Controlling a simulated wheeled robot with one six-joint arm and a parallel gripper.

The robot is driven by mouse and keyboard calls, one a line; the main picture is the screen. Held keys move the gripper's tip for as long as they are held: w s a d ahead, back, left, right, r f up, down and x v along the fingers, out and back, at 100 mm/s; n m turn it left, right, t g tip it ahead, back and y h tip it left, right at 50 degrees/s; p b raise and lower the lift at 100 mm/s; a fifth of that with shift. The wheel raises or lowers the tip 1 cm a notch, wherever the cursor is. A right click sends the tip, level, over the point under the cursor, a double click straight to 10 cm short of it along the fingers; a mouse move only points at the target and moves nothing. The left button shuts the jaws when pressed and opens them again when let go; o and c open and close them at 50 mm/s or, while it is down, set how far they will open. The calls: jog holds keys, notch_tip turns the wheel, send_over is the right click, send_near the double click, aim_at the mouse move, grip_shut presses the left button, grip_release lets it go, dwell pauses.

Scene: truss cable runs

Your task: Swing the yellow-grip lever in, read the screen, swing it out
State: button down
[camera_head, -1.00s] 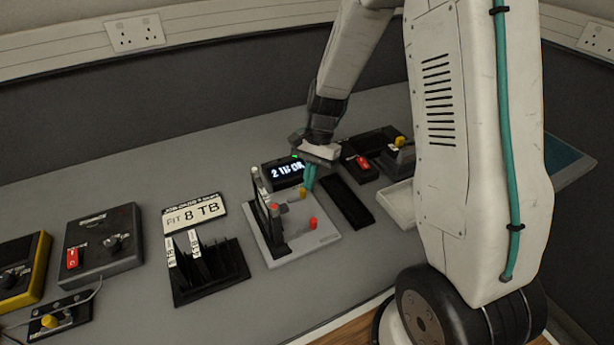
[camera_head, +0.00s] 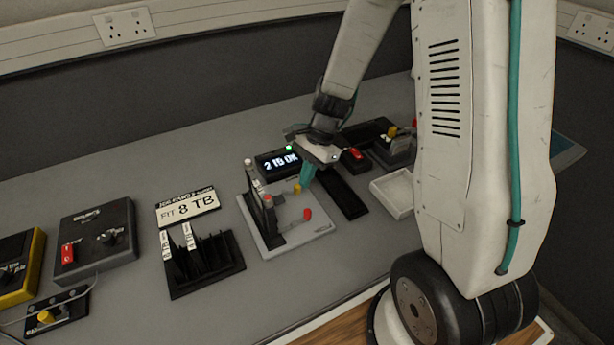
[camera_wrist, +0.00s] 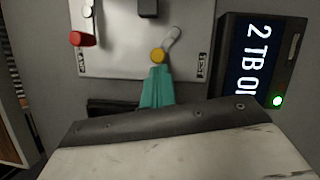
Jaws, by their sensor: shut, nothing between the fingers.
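The yellow-grip lever (camera_head: 297,188) stands on a light grey plate (camera_head: 318,226) in the head view. In the wrist view its yellow grip (camera_wrist: 158,55) is right at my fingertips, with its pale arm slanting up and right. My gripper (camera_head: 307,177) is shut, its teal fingers together, and empty. In the wrist view the gripper (camera_wrist: 157,72) seems to touch or nearly touch the grip; I cannot tell which. The screen (camera_head: 279,163) behind the plate is lit and reads "2 TB OK", with a green light; the wrist view cuts the screen's (camera_wrist: 255,60) text off.
A red-grip lever (camera_head: 307,214) is on the same plate, beside a black upright fixture (camera_head: 268,215). A black tray (camera_head: 343,193) and white tray (camera_head: 393,193) lie right.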

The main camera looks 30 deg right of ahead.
jog(key=shift+w+a, duration=0.35)
jog(key=shift+w, duration=0.25)
jog(key=shift+r, duration=0.1)
jog(key=v, duration=0.9)
jog(key=shift+d+r, duration=0.25)
jog(key=shift+r, duration=0.1)
jog(key=shift+s, duration=0.15)
